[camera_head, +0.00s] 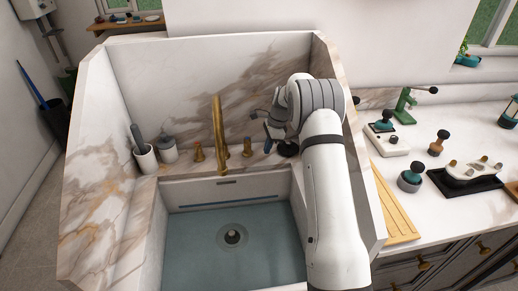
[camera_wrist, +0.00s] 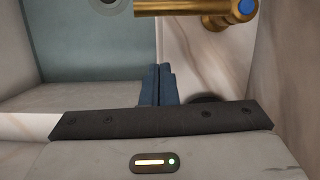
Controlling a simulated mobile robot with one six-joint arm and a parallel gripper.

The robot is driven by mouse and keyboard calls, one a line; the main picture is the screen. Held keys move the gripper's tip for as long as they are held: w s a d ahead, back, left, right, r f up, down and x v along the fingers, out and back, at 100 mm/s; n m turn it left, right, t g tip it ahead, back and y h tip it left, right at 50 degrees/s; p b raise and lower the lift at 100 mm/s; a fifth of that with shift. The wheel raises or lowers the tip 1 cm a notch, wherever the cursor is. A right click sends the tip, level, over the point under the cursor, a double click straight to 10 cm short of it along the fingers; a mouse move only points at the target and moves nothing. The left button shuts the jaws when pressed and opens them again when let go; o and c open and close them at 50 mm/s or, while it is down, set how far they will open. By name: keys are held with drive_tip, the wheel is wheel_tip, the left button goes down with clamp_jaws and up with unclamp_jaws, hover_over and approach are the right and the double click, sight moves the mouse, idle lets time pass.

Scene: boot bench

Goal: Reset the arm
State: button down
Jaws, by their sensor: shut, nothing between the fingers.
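My gripper (camera_wrist: 160,70) shows in the wrist view with its two blue fingers together and nothing between them. In the head view my gripper (camera_head: 268,138) is partly hidden by my arm. It is over the ledge behind the sink, to the right of the brass faucet (camera_head: 218,130). In the wrist view a brass tap part (camera_wrist: 205,8) with a blue cap lies beyond the fingertips, apart from them.
The marble-walled sink (camera_head: 225,265) with a drain (camera_head: 232,236) is below my arm. A grey cup (camera_head: 146,158) and a lidded jar (camera_head: 167,150) stand left of the faucet. A wooden drainboard (camera_head: 393,207) and coffee tools, including a green press (camera_head: 405,105), are on the right counter.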

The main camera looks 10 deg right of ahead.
drive_tip(key=b+v, duration=0.1)
drive_tip(key=v, duration=0.8)
drive_tip(key=s+a+r+n+h, duration=0.15)
drive_tip(key=s+r+n, duration=0.35)
drive_tip(key=s+r, duration=0.5)
drive_tip(key=s+a+r+n+t+h, duration=0.1)
drive_tip(key=s+n+t, duration=0.2)
drive_tip(key=s+n, duration=0.9)
drive_tip(key=shift+s, duration=10.1)
drive_tip(key=shift+h, duration=0.25)
